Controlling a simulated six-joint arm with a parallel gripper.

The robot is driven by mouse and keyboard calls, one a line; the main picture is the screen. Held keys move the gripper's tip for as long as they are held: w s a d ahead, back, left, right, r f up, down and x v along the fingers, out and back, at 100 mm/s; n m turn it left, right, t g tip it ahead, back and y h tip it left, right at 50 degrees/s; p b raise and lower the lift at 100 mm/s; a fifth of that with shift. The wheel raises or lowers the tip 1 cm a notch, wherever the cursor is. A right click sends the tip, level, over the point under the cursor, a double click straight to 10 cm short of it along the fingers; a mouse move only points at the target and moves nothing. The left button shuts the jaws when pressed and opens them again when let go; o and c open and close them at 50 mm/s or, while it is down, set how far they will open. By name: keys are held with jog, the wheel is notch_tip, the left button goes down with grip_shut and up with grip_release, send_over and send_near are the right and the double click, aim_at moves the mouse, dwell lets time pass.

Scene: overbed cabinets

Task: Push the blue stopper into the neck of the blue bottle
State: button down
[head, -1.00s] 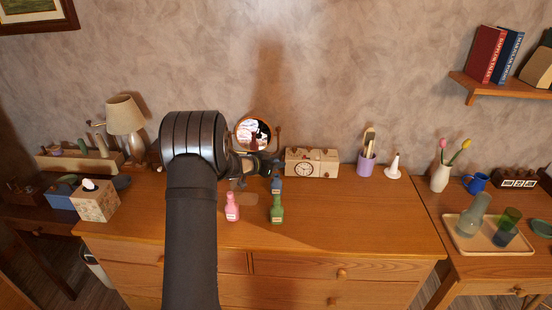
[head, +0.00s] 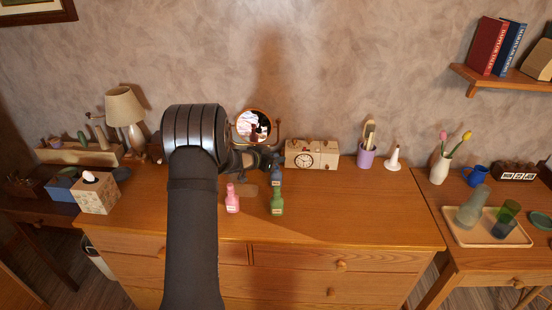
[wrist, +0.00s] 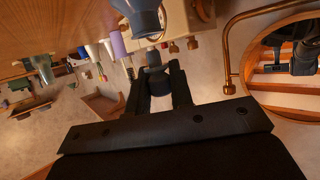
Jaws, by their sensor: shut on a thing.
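The blue bottle (head: 275,178) stands on the dresser behind the green bottle (head: 276,204), partly hidden by it. In the wrist view the blue bottle (wrist: 138,16) is at the top, its mouth pointing toward my gripper. My gripper (wrist: 157,84) is shut on the blue stopper (wrist: 154,76), which looks dark grey-blue here. The stopper is roughly in line with the bottle's mouth and appears a little apart from it. In the head view my gripper (head: 274,160) is small and dark above the blue bottle, and the stopper cannot be made out.
A pink bottle (head: 232,203) stands left of the green one. The dresser's right front is clear.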

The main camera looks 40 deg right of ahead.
jog(key=shift+f, duration=1.3)
jog(key=c, duration=1.2)
grip_release()
jog(key=shift+r, duration=0.1)
jog(key=shift+r, duration=0.3)
notch_tip(320, 180, up, 3)
jog(key=s+r, duration=0.2)
jog(key=s, duration=0.1)
jog(key=s+d+r, duration=0.1)
jog(key=s+r, duration=0.1)
jog(key=s, duration=0.2)
jog(key=s+d+r, duration=0.1)
jog(key=s+r, duration=0.2)
jog(key=s, duration=0.1)
jog(key=shift+s+r, duration=0.1)
jog(key=shift+s, duration=0.1)
